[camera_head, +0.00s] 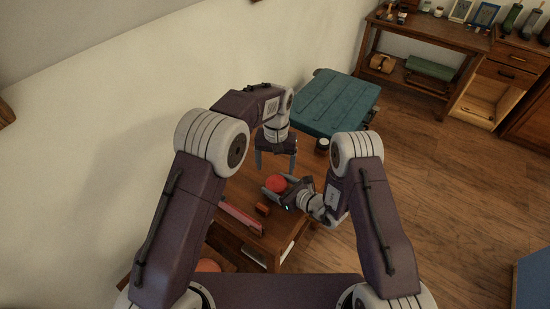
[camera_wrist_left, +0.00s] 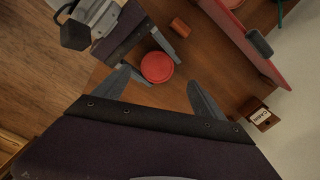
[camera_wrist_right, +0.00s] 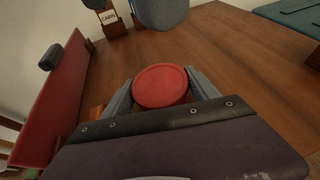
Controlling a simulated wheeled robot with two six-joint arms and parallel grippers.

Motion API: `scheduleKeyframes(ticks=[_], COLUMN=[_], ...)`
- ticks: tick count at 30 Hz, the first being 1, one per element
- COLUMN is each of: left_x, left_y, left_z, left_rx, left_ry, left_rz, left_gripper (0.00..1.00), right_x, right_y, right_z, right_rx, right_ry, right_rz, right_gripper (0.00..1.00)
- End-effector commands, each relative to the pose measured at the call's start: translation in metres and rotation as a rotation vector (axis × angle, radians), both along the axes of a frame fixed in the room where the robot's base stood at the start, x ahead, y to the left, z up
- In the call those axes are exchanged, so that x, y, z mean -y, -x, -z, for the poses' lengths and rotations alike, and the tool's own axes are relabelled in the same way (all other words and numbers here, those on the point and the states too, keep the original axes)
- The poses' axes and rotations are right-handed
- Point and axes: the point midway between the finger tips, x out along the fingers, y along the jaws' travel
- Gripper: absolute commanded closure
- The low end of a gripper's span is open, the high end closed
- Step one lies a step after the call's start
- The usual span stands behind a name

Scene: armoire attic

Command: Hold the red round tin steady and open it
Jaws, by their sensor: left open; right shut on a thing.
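The red round tin (camera_head: 276,184) stands on the wooden table, lid up. It also shows in the left wrist view (camera_wrist_left: 157,67) and the right wrist view (camera_wrist_right: 161,86). My right gripper (camera_head: 272,186) is shut on the tin, with one finger on each side of it. My left gripper (camera_head: 276,163) is open and empty, fingers pointing down, above and behind the tin in the head view. In the left wrist view the tin lies beyond and between the open fingers (camera_wrist_left: 160,85). The tin's underside is hidden.
A long red object (camera_head: 240,217) and a small orange-brown block (camera_head: 263,209) lie nearby on the table (camera_wrist_left: 196,62). A small labelled stand (camera_wrist_left: 259,114) is near the wall. A dark-lidded jar (camera_head: 322,145) and a teal case (camera_head: 338,100) are behind.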

Motion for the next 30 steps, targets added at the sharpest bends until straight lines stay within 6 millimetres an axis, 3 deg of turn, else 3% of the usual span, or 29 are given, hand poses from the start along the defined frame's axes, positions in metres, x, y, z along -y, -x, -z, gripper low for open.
scheduleKeyframes(ticks=[3, 7, 12, 16, 20, 30], left_x=[-0.001, -0.001, -0.001, -0.001, -0.001, -0.001], left_y=[0.0, 0.0, -0.004, -0.004, -0.003, -0.003], left_z=[-0.007, -0.014, -0.028, -0.026, -0.008, 0.068], left_rx=[-0.002, 0.0, 0.024, 0.025, 0.023, 0.023], left_ry=[0.01, 0.019, 0.023, 0.024, 0.023, 0.023], left_rz=[0.311, 0.547, 0.621, 0.619, 0.618, 0.617], left_gripper=[0.19, 0.19, 0.19, 0.19, 0.19, 0.19], right_x=[0.0, 0.0, 0.0, 0.0, 0.0, 0.0], right_y=[0.0, 0.0, 0.0, 0.0, 0.0, 0.0], right_z=[0.0, 0.0, 0.0, 0.0, 0.0, 0.0], right_rx=[0.0, 0.001, 0.0, 0.001, 0.001, 0.001], right_ry=[0.0, -0.001, 0.0, -0.001, -0.001, -0.001], right_rz=[0.0, 0.0, 0.0, 0.0, 0.0, 0.0], right_gripper=[1.0, 1.0, 1.0, 1.0, 1.0, 1.0])
